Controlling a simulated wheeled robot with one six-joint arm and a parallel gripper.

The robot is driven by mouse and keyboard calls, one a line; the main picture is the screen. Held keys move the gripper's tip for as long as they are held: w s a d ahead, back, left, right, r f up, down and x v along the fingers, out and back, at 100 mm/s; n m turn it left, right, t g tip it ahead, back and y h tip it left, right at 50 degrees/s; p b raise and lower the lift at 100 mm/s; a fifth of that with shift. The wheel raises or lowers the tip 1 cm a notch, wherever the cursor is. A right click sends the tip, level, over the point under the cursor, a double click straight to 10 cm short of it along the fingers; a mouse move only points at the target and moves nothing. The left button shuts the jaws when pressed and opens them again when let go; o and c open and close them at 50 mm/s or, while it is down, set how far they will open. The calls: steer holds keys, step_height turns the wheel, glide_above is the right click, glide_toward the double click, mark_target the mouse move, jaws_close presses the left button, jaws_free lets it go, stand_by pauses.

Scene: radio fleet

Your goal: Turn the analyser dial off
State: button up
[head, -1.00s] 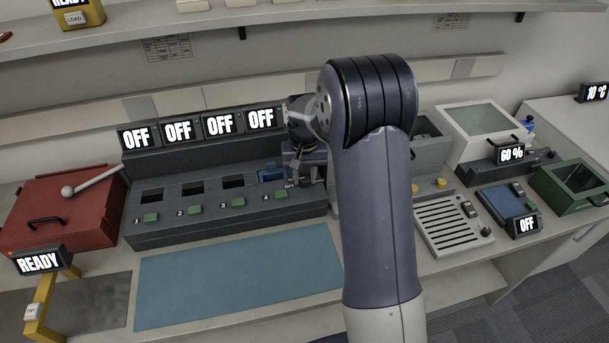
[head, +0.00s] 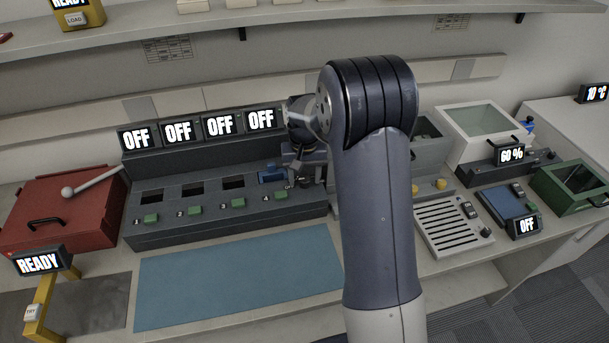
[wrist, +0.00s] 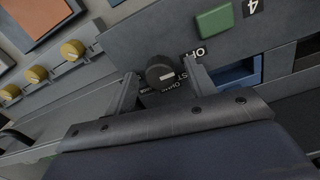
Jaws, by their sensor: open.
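The analyser dial (wrist: 160,72) is a round black knob with a small light mark on its face, in the wrist view. It sits on the grey analyser panel, with printed labels around it; OFF reads on its upper right and others are partly covered. My gripper (wrist: 165,88) is open, with one finger on each side of the dial. I cannot tell whether either finger touches it. In the head view my gripper (head: 303,172) is at the right end of the grey analyser (head: 225,222), and my arm hides the dial there. The analyser's four displays (head: 220,124) read OFF.
A blue item (head: 272,174) sits in bay 4, beside my gripper. Green buttons (head: 238,202) line the analyser front. Yellow knobs (wrist: 73,50) are on a neighbouring unit. A red box (head: 65,212) stands left. The blue mat (head: 240,275) in front is clear.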

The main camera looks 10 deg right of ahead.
mark_target(304, 179)
steer(key=shift+r, duration=0.1)
step_height(304, 179, up, 11)
steer(key=shift+b, duration=0.4)
steer(key=shift+f, duration=0.2)
step_height(304, 179, down, 11)
steer(key=shift+r+p, duration=0.1)
steer(key=shift+p, duration=0.3)
stand_by(0.3)
